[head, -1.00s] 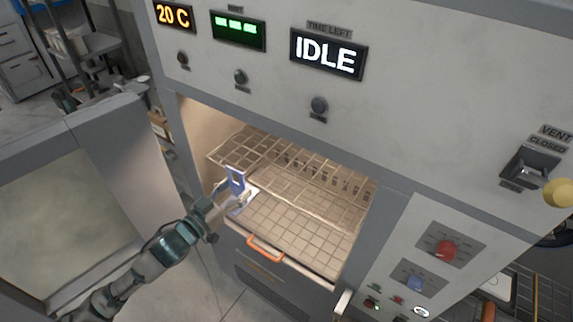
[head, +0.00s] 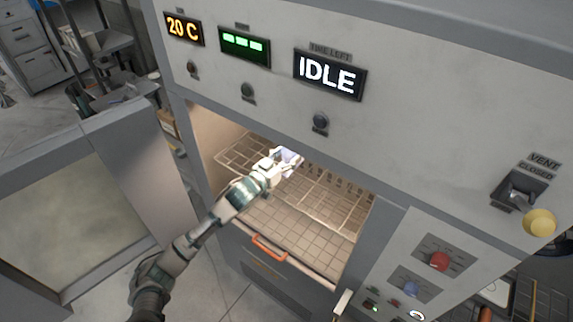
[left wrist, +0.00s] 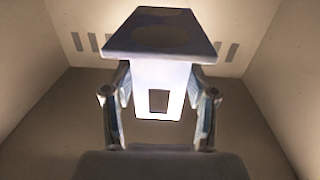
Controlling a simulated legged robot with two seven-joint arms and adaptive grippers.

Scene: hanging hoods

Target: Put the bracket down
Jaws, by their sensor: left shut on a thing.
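The bracket (head: 291,161) is a pale, bluish-white piece inside the lit oven chamber, over the upper wire rack (head: 238,157). My left gripper (head: 277,164) is shut on it. In the left wrist view the bracket (left wrist: 158,78) shows a wide flat plate on top and a narrower upright part with a square hole. The fingers of my left gripper (left wrist: 160,108) sit on both sides of that upright part. I cannot tell whether the bracket touches the rack. My right gripper is not in view.
A lower gridded shelf (head: 310,239) with an orange handle (head: 268,247) lies below and is bare where visible. The open door (head: 75,205) stands at the left. The panel (head: 430,120) above the opening reads 20 C and IDLE. Slotted chamber walls (left wrist: 55,85) surround the gripper.

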